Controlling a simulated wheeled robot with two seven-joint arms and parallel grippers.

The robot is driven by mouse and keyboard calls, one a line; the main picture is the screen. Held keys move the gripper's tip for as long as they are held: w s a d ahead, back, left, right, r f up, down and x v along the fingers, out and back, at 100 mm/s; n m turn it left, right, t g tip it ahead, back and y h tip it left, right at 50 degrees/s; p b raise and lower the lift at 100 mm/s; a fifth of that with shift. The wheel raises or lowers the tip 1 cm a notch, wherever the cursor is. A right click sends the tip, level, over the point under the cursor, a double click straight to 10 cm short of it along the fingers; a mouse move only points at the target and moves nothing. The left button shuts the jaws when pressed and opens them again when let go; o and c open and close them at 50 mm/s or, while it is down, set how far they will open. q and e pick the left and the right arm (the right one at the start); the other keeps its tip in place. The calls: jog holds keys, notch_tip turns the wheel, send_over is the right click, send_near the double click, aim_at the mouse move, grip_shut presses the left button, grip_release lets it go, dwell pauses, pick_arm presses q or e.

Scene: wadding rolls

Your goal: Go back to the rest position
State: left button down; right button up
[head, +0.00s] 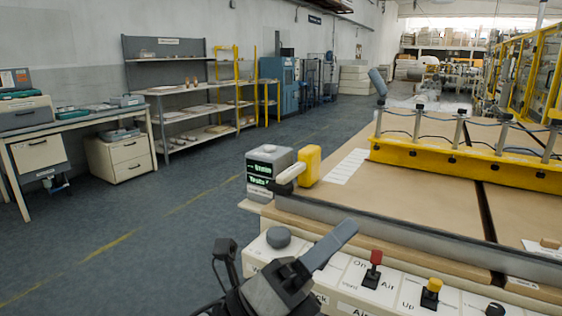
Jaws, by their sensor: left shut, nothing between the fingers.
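My left gripper (346,230) is at the bottom centre of the head view, above the front control panel of the machine table. Its grey fingers are closed together and point up and to the right. Nothing shows between them. My right gripper does not show. The control panel (340,288) carries a round grey knob (278,237), a red-topped switch (374,262) and a yellow-topped switch (431,290).
The brown-topped machine table (420,200) fills the right side, with a yellow bar (455,160) across it. A grey box with a lit display (261,174) stands at its left corner. The blue-grey floor (150,235) at left is open, with a desk (75,125) and shelves beyond.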

pick_arm(q)
jog(key=w+a+f+n+t+y, duration=0.2)
jog(key=a+f+n+t+y, duration=0.45)
jog(key=n, duration=0.55)
jog(key=w+a+f+n+t+y, duration=0.25)
jog(key=a+f+n+y, duration=0.25)
jog(key=f+n+y, duration=0.6)
jog(key=s+a+f+n+g+y, duration=0.1)
jog(key=s+a+f+n+g, duration=0.2)
jog(key=s+f+n, duration=0.3)
jog(key=s+a+f+n+g+y+p, duration=0.1)
jog(key=s+a+f+n+g, duration=0.3)
jog(key=s+f+n, duration=0.3)
notch_tip(320, 180, down, 5)
jog(key=shift+s+a+r+n+y+p, duration=0.1)
jog(key=shift+s+a+n+y+p, duration=0.2)
jog(key=shift+a+n, duration=0.6)
